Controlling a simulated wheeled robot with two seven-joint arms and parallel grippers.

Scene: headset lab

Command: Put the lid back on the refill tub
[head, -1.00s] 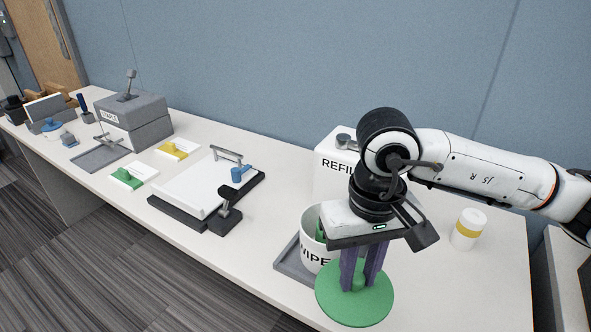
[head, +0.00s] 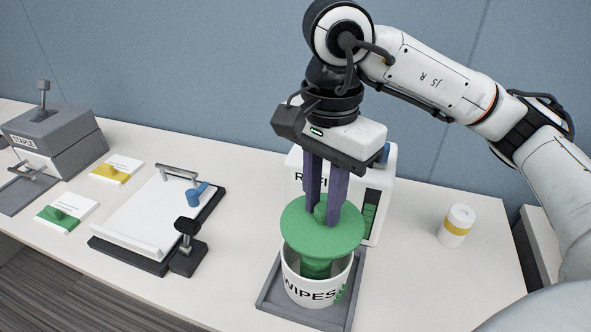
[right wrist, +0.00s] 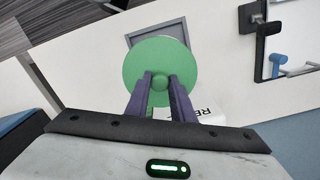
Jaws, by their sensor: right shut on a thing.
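The green round lid (head: 295,232) has a small knob. My right gripper (head: 323,212) points down, with its purple fingers shut on that knob. The lid hangs over the white tub marked WIPES (head: 303,292). In the head view a gap shows between the lid and the tub's front rim, and something green (head: 316,268) shows inside the tub. The lid hides the tub's back rim. In the right wrist view the lid (right wrist: 150,52) hides nearly all of the tub, and my gripper (right wrist: 161,82) holds the lid's knob. My left gripper is not in view.
The tub stands on a grey tray (head: 345,303). Close behind is a white box marked REFILL (head: 378,165). A yellow-banded white bottle (head: 456,227) stands to the right. A white board on a dark base (head: 155,215) lies to the left. Clear table lies right of the tray.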

